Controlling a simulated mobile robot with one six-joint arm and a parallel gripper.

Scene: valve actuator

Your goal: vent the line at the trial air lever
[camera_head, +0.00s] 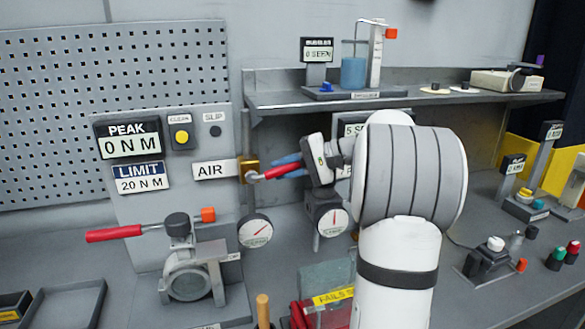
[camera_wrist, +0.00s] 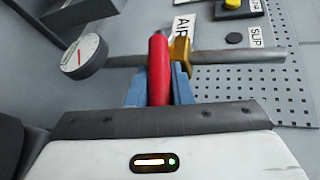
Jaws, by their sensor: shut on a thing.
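The trial air lever (camera_head: 281,171) is a red handle on a brass valve body (camera_head: 248,168), just right of the AIR label (camera_head: 214,169). The handle points to the right and slightly up from the valve. My gripper (camera_head: 288,167) is shut on the red handle, with blue fingers on either side of it. In the wrist view the red handle (camera_wrist: 159,68) stands between my blue fingers (camera_wrist: 158,92), and the brass body (camera_wrist: 180,50) shows just beyond. Part of the handle's outer end is hidden by my gripper in the head view.
Two round gauges (camera_head: 255,231) (camera_head: 331,221) hang below the lever. A larger valve with a red handle (camera_head: 113,233) stands at lower left. The PEAK display (camera_head: 128,141) reads 0 N M and the LIMIT sign (camera_head: 140,178) 20 N M. A shelf (camera_head: 290,101) juts out above.

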